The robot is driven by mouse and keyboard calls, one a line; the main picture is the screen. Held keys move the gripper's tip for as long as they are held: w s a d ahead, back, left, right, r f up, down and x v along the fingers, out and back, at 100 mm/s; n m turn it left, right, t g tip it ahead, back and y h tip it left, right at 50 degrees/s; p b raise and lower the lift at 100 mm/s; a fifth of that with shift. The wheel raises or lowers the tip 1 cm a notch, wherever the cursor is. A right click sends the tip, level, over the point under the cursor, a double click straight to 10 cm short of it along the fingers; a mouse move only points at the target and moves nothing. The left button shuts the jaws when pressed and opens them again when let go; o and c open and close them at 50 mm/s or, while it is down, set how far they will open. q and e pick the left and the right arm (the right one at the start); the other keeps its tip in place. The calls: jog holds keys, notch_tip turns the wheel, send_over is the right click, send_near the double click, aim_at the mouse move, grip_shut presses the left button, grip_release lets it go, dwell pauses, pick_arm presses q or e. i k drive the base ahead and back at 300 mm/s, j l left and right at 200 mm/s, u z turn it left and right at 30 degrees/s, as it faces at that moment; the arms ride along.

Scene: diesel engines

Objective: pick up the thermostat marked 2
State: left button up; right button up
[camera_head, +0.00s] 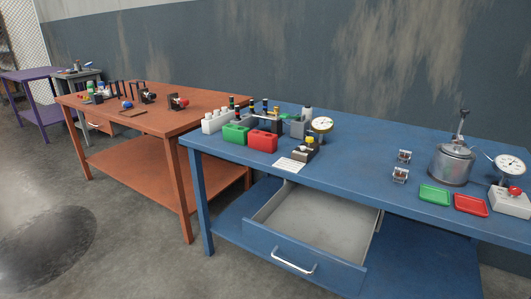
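Two small metal parts with brownish middles stand on the blue table (350,180), left of a metal pot. They look like thermostats. The far one (404,156) is nearer the wall, and the near one (400,175) is closer to the table's front edge. They are apart from each other. Both are too small for me to read any number, so I cannot tell which is marked 2. Neither of my grippers is in view, and nothing is seen holding either part.
A metal pot (452,163), green tray (434,194), red tray (471,205) and dial gauge (508,166) stand at right. Green (236,134) and red (263,140) boxes stand at left. An empty drawer (315,222) hangs open below. The table's middle is clear.

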aim_at(459, 143)
jog(key=z, duration=1.3)
